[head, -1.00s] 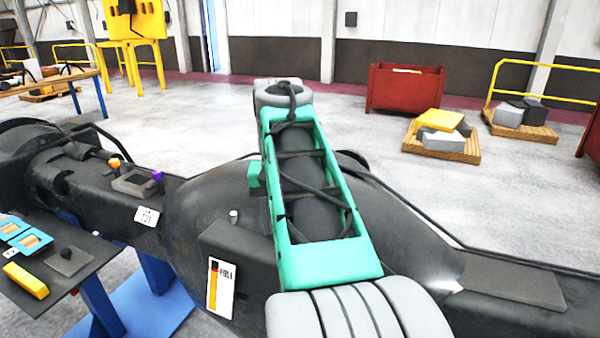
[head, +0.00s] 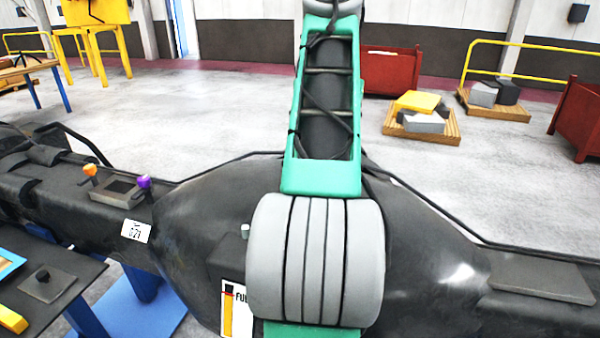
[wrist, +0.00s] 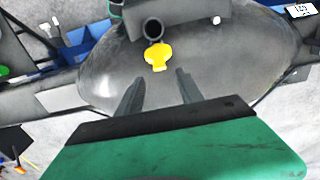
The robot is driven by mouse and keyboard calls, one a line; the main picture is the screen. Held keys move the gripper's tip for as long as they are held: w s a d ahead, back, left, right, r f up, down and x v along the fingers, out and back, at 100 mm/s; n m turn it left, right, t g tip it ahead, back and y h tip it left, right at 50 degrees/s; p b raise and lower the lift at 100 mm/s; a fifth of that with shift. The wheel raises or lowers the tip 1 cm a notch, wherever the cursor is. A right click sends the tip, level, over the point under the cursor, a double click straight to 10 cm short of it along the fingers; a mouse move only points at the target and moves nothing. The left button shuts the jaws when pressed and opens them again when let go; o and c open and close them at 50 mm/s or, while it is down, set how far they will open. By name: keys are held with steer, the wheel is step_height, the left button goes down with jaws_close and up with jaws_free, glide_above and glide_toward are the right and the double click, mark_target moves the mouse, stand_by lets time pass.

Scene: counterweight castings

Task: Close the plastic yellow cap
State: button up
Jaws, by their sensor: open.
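The yellow cap (wrist: 158,56) shows in the wrist view, lying against the grey curved casting (wrist: 215,60). It is swung away from the dark round opening (wrist: 153,29) just above it in the picture, and the opening is uncovered. My gripper (wrist: 160,76) is open and empty, its two dark fingers pointing toward the cap, which appears just beyond and between the fingertips. The fingers look apart from the cap, though the exact gap cannot be told. In the head view my arm hides the cap, the opening and the gripper; the casting (head: 420,240) spreads on both sides of the arm.
Orange (head: 90,170) and purple (head: 144,182) knobs rise from the casting's left part. A dark side table (head: 70,265) stands at the lower left. A black hose (head: 430,205) runs along the casting's far edge. Red bins (head: 395,70) and pallets stand well behind on open floor.

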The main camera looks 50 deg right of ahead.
step_height(320, 180, down, 8)
steer(key=shift+r, duration=0.15)
steer(key=shift+c, duration=0.5)
jaws_close()
steer(key=shift+s, duration=0.1)
stand_by(0.9)
